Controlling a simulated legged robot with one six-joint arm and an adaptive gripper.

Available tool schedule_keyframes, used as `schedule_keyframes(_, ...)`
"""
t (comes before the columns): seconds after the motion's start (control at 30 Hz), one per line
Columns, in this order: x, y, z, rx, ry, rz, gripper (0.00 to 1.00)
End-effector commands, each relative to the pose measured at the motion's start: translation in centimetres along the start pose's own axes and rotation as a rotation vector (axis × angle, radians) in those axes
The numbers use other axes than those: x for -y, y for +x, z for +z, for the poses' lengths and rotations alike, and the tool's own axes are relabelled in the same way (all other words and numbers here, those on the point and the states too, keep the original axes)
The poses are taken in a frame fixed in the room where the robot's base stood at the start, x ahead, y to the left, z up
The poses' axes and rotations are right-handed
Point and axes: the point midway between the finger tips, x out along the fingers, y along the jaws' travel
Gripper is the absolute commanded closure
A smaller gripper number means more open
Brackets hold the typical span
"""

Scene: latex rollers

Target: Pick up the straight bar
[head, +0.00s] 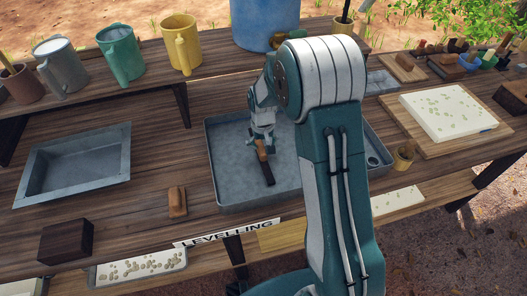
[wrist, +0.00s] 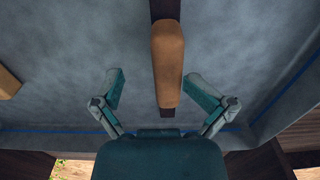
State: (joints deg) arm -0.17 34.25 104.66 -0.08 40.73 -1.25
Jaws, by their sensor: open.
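The straight bar is a dark strip (head: 268,174) with an orange-brown wooden handle (wrist: 168,62). It lies in the grey metal tray (head: 228,186) in the middle of the bench. My gripper (head: 262,137) is low over the tray at the bar's far end and covers part of it in the head view. In the wrist view my gripper (wrist: 154,77) is open, with a finger on each side of the handle. The handle sits right of centre, closer to the right finger. I cannot tell whether that finger touches it.
An empty grey basin (head: 75,165) is at the left. A small wooden block (head: 178,202) and a dark block (head: 66,241) lie near the front edge. Several mugs (head: 121,53) and a blue container (head: 264,22) stand on the rear shelf. A white slab (head: 447,111) is at the right.

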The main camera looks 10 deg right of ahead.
Motion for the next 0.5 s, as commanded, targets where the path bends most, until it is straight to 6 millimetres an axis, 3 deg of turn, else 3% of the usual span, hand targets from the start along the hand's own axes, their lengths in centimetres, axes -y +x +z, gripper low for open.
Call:
schedule_keyframes(0.1, 0.17, 1.09, 0.29, 0.010, -0.003, 0.002, 0.26)
schedule_keyframes(0.3, -0.23, 1.01, 0.27, 0.006, -0.002, -0.002, 0.26)
schedule_keyframes(0.47, -0.46, 0.97, 0.27, 0.006, -0.002, -0.005, 0.96)
schedule_keyframes(0.5, -0.43, 0.98, 0.27, 0.006, -0.002, -0.004, 1.00)
